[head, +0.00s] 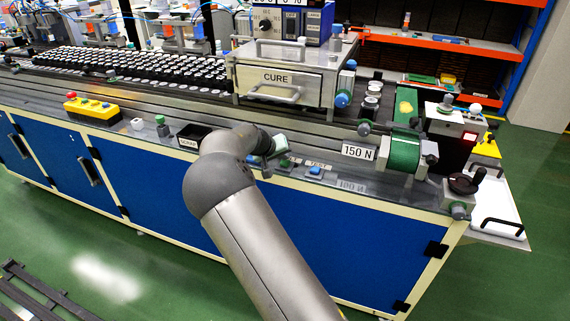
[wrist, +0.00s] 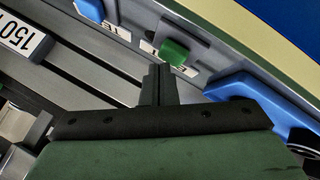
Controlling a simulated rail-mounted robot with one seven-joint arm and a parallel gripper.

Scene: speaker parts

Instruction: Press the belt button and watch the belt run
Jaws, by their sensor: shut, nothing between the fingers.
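A green button (wrist: 173,52) stands on the front rail of the bench, just beyond my fingertips in the wrist view. My gripper (wrist: 158,72) is shut and empty, its tips a short way from the green button. Contact cannot be made out. In the head view my gripper (head: 281,146) is over the front rail, with my arm hiding part of the panel. A blue button (head: 316,170) with a label sits to the right; it also shows in the wrist view (wrist: 90,9).
A CURE box (head: 278,82) stands behind my gripper. A 150 N sign (head: 358,152) and a green roller (head: 404,152) are to the right. A blue part (wrist: 250,95) lies close at right.

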